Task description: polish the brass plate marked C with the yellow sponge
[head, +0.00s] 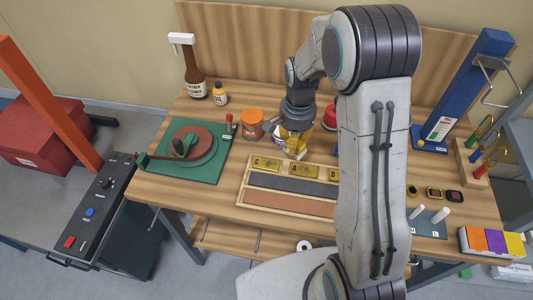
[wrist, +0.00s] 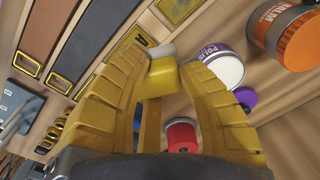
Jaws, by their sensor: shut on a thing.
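The yellow sponge (head: 299,152) is between the fingers of my gripper (head: 295,143). In the wrist view the yellow block of the sponge (wrist: 164,77) shows between the tips of my gripper (wrist: 163,65), beside a pale grey piece. The brass plates lie in a row at the back of the wooden tray (head: 243,196). The leftmost plate (head: 266,164) appears to be the one marked C; its letter is small. The plate marked A (head: 305,171) is to its right, close below my gripper. The plate marked B (head: 334,175) is partly hidden by my arm. Contact between sponge and plate cannot be told.
A polish tin (wrist: 222,68) and an orange-lidded balm jar (head: 252,119) stand just behind the tray. A red-lidded pot (head: 330,116) is to the right. A green board with a brown disc (head: 188,143) lies left. Grey and brown strips (head: 291,184) fill the tray's front.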

